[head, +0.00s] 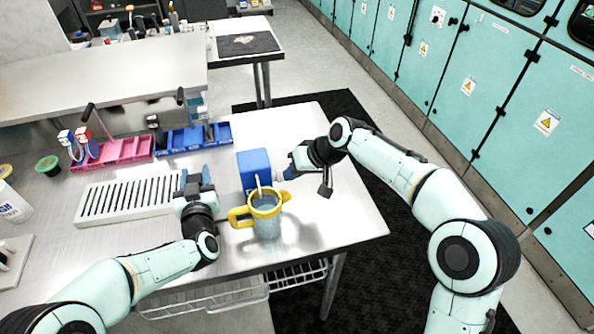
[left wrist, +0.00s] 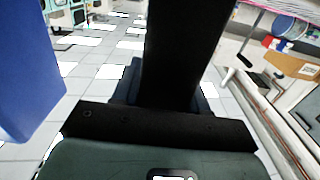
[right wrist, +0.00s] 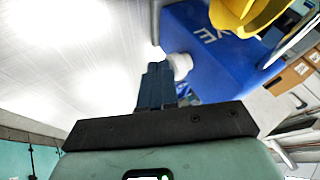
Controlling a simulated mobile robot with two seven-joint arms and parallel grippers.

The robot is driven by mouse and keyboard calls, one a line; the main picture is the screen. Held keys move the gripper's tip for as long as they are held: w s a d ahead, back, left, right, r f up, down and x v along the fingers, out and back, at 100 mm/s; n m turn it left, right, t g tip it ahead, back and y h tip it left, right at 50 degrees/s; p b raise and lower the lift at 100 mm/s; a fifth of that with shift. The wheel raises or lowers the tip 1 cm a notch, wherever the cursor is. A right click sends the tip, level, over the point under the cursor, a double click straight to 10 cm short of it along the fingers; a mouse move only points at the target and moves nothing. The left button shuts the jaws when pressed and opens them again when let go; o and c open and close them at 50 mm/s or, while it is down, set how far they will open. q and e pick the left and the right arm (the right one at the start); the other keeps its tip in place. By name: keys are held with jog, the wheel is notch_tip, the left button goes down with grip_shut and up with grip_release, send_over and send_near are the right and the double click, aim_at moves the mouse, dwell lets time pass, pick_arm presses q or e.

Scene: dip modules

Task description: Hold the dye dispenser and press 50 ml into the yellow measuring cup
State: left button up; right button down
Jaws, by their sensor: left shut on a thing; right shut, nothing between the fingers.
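The blue dye dispenser (head: 252,168) stands on the metal table with its thin metal spout over the yellow measuring cup (head: 240,213). The cup has a clear body and yellow rim and handles; its contents are hard to read. My left gripper (head: 194,178) is left of the dispenser, apart from it, shut on a dark bar (left wrist: 172,50) that I cannot identify. The dispenser's blue side also shows in the left wrist view (left wrist: 25,75). My right gripper (head: 286,171) is shut and empty at the dispenser's right side. Its fingertips (right wrist: 155,75) are at a white knob (right wrist: 180,65); contact is unclear.
A white slotted rack (head: 125,201) lies left of my left gripper. A pink tray (head: 120,150) and a blue tray (head: 200,139) stand behind it. The table's right edge (head: 362,190) is close, with clear surface beside the cup.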

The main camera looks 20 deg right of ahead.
jog(key=shift+a, duration=1.35)
jog(key=s+d+r, duration=0.3)
jog(key=d+r, duration=0.5)
jog(key=d, duration=0.1)
jog(key=shift+s+d, duration=0.25)
jog(key=shift+s, duration=0.05)
